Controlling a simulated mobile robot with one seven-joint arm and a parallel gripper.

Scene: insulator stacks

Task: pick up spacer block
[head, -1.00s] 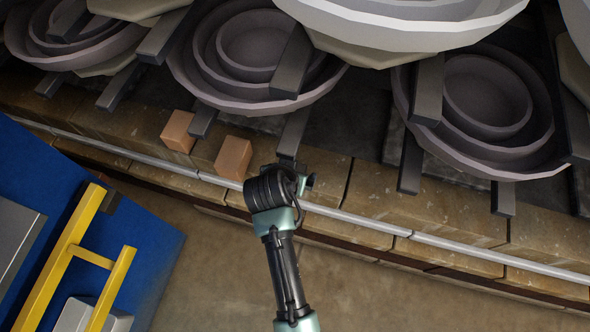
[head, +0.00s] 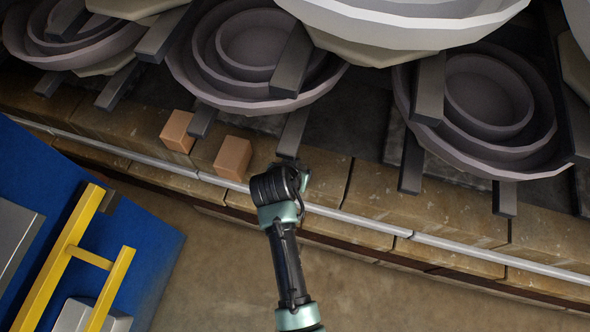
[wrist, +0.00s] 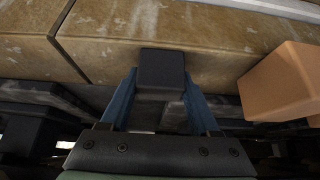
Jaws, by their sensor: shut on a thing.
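The spacer block (wrist: 161,66), a dark grey block, shows in the middle of the wrist view between the two blue fingers of my gripper (wrist: 161,86). The fingers are closed on its sides. In the head view my dark wrist hides the fingers of my gripper (head: 288,166). A dark grey bar (head: 294,132) juts from under the middle ring stack to just above my wrist there, and seems to be the held block. I cannot tell whether it is lifted off its support.
Two orange-brown blocks (head: 233,158) (head: 178,131) stand on the stone ledge (head: 340,185), left of my wrist. Grey ring stacks (head: 252,60) (head: 488,95) stand behind, with other dark bars (head: 411,165) around them. A pale rail (head: 380,222) runs along the ledge. A yellow frame (head: 62,252) is at lower left.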

